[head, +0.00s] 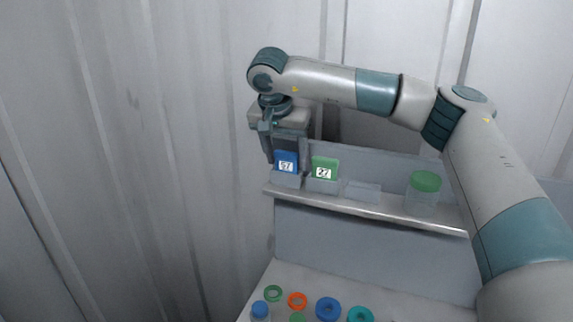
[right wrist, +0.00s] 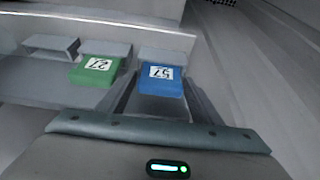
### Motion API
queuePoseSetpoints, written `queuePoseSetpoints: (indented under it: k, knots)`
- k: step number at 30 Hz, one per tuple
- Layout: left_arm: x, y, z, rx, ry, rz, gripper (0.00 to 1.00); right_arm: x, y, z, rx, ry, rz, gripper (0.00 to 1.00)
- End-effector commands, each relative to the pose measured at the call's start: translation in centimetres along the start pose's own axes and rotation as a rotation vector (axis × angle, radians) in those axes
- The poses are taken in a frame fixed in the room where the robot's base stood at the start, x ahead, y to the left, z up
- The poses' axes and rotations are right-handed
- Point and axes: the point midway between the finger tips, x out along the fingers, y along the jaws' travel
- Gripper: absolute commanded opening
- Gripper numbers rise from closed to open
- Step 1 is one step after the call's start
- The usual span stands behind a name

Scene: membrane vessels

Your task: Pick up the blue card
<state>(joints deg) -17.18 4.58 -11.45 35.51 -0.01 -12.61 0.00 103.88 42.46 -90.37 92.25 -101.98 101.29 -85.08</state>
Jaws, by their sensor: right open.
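The blue card (head: 286,160) stands upright in a small grey holder at the left end of the shelf, with a white label. It also shows in the right wrist view (right wrist: 161,83), between the two fingers of my right gripper. My right gripper (head: 285,157) is open and reaches down around the blue card from above. In the right wrist view the gripper (right wrist: 162,100) has a finger on each side of the card; whether they touch it I cannot tell. My left gripper is not in view.
A green card (head: 324,167) stands in the adjacent holder on the right. Further right are an empty holder (head: 362,191) and a green-lidded jar (head: 423,194) on the shelf (head: 390,212). Below, several coloured rings and a blue-capped bottle (head: 260,310) lie on the bench (head: 285,275).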

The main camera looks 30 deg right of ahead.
Motion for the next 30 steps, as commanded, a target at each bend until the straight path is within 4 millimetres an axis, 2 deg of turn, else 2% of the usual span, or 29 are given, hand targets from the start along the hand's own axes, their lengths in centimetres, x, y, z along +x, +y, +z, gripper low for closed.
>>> queuePoseSetpoints:
  k: [2,3,6,15,20,23,30]
  knots:
    - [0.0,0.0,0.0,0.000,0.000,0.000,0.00,0.0,0.0,0.0,0.000,0.000,0.000,0.57]
    - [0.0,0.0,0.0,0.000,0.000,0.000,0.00,0.0,0.0,0.0,0.000,0.000,0.000,0.47]
    - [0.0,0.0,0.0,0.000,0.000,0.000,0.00,0.0,0.0,0.0,0.000,0.000,0.000,0.28]
    - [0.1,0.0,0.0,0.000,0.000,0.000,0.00,-0.1,0.0,0.0,0.000,0.000,0.000,0.28]
    - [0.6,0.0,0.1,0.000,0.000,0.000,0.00,-0.8,-0.1,-0.4,0.002,0.002,-0.003,0.28]
    - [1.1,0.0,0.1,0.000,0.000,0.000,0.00,-1.8,-0.1,-0.8,0.002,0.002,-0.002,0.28]
    - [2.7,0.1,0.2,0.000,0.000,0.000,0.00,-5.4,-0.1,-2.2,0.003,0.002,-0.004,0.28]
